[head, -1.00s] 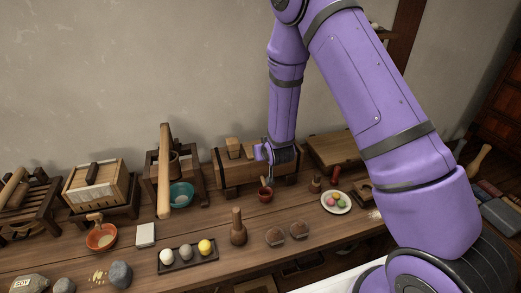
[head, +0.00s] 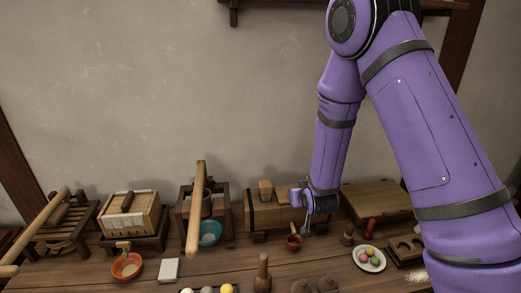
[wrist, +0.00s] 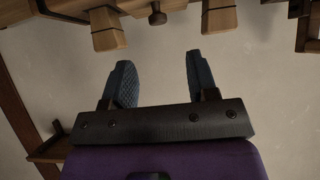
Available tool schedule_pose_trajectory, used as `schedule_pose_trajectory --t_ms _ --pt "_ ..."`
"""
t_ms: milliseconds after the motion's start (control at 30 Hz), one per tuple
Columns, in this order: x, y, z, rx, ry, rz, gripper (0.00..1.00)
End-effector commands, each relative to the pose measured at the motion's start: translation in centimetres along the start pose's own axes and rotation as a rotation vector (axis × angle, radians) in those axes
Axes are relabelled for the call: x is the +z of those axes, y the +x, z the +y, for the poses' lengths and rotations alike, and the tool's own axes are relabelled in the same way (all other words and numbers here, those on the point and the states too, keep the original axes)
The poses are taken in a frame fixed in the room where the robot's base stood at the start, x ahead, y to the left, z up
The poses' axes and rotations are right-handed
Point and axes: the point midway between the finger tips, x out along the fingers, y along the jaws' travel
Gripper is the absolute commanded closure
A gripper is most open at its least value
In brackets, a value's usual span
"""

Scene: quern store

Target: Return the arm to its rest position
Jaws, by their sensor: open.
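My purple arm reaches down from the top right in the head view, over the right part of the bench. My gripper (head: 306,222) is in front of a wooden box (head: 265,213), just above a small reddish cup (head: 293,242); I cannot tell whether it touches the cup. In the wrist view my gripper (wrist: 158,75) shows two dark textured fingers spread apart with nothing between them. Wooden pieces hang into the top of that view, beyond the fingertips, against the plain wall.
A plate of coloured balls (head: 369,259) stands right of my gripper. A teal bowl (head: 209,233), an orange bowl (head: 127,266) and a wooden pestle (head: 263,274) stand on the crowded bench. A shelf (head: 262,8) is on the wall above. The wall's middle is clear.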

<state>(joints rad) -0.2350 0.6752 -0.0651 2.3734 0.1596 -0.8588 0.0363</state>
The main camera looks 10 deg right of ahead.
Motion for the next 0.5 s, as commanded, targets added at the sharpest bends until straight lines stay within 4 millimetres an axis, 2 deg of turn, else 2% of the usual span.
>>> schedule_pose_trajectory --t_ms 167,300,500 --pt "-2.7 -2.0 0.3 -0.006 0.016 -0.023 0.47" --pt "-5.7 -5.0 0.8 -0.016 0.031 -0.063 0.47" --pt "-9.0 -10.0 1.5 -0.03 0.043 -0.127 0.47"
